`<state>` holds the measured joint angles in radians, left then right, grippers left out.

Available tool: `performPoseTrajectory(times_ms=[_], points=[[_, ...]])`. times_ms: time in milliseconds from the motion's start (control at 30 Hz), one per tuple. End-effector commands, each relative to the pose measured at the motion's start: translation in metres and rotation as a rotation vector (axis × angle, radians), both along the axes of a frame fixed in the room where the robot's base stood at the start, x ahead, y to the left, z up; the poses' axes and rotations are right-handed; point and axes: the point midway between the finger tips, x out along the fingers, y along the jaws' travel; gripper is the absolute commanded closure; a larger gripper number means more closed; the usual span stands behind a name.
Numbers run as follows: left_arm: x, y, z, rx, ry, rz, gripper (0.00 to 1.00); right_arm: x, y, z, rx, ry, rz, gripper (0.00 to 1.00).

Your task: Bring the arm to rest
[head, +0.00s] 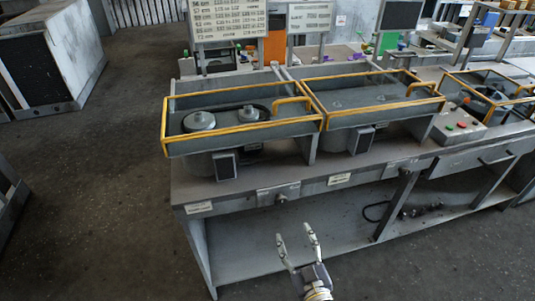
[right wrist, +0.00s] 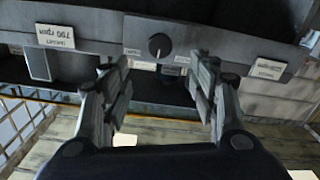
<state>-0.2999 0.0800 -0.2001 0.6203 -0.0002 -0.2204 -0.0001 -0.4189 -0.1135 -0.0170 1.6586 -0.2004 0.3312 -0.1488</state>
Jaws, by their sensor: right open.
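My right gripper (head: 294,232) shows in the head view at the bottom middle, in front of the workbench (head: 330,180). Its two pale fingers are spread, with nothing between them. In the right wrist view the same gripper (right wrist: 160,60) is open and empty, and the bench front with a dark round knob (right wrist: 160,46) lies beyond the fingertips. The fingers look apart from the bench. My left gripper is in neither view.
On the bench stand a left tray (head: 168,128) with yellow rails, holding two round grey parts (head: 199,120), and a second railed tray (head: 375,92). A control box (head: 458,127) with buttons sits at right. A large cabinet (head: 50,55) stands far left. Floor (head: 110,200) at left is clear.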

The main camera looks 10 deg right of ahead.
Motion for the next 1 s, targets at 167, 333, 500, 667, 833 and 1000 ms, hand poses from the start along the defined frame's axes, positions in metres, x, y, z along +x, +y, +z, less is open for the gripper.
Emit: performPoseTrajectory(times_ms=[167, 333, 500, 667, 833, 1000], points=[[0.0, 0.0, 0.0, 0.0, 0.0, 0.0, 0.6, -0.002, 0.002, -0.013, 0.004, 0.029, 0.006, 0.45], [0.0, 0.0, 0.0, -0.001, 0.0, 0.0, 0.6, -0.02, 0.012, -0.092, 0.027, 0.22, 0.034, 0.45], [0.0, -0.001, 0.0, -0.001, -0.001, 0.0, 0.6, -0.076, 0.019, -0.21, 0.05, 0.531, 0.061, 0.45], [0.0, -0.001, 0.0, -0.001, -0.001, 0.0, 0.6, -0.154, 0.011, -0.305, 0.05, 0.826, 0.064, 0.45], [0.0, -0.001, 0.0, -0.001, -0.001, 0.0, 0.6, -0.255, -0.014, -0.379, 0.03, 1.131, 0.037, 0.45], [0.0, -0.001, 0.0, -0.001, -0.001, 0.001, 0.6, -0.34, -0.043, -0.415, 0.004, 1.36, -0.005, 0.45]])
